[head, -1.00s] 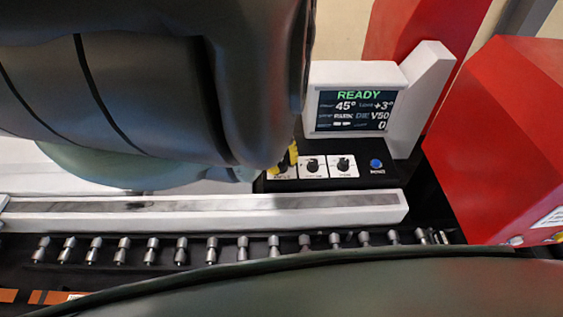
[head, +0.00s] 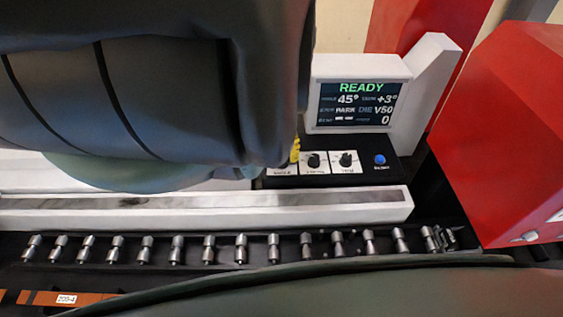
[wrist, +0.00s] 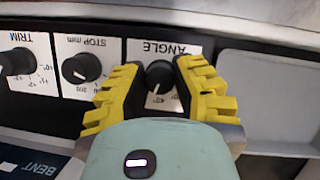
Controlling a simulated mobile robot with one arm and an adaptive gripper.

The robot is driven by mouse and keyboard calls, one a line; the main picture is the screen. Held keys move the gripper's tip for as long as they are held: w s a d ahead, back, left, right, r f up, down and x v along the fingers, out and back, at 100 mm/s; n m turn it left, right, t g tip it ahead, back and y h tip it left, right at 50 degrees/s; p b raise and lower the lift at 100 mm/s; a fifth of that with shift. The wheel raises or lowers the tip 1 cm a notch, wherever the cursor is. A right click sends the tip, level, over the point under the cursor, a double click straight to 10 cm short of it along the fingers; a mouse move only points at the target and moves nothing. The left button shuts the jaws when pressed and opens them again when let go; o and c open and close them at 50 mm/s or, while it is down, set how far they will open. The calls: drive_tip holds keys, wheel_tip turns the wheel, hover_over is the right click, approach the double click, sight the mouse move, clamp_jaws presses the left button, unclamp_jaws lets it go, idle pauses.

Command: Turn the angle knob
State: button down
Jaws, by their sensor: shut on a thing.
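The angle knob (wrist: 160,76) is a round black knob on a white plate marked ANGLE, upside down in the wrist view. My gripper (wrist: 159,70) has its yellow ribbed fingers on either side of the knob and is shut on it. In the head view my arm hides most of that knob; only a yellow fingertip (head: 295,150) and part of the ANGLE plate (head: 282,169) show. The display (head: 355,104) reads READY, 45° and +3°, with DIE V50 and 0.
The stop knob (wrist: 81,68) and trim knob (wrist: 14,62) sit close beside the angle knob. A blue button (head: 380,160) is at the panel's right. A pale rail (head: 300,212) and a row of metal rollers (head: 241,247) lie in front. A red housing (head: 500,140) stands at right.

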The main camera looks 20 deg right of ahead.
drive_tip(key=shift+f+m+y+b, duration=0.15)
drive_tip(key=shift+m+y+b, duration=0.65)
drive_tip(key=shift+m+b, duration=1.1)
drive_tip(key=shift+m, duration=0.3)
drive_tip(key=c, duration=0.7)
unclamp_jaws()
drive_tip(key=v, duration=1.2)
drive_tip(key=shift+s, duration=0.2)
drive_tip(key=shift+s, duration=0.1)
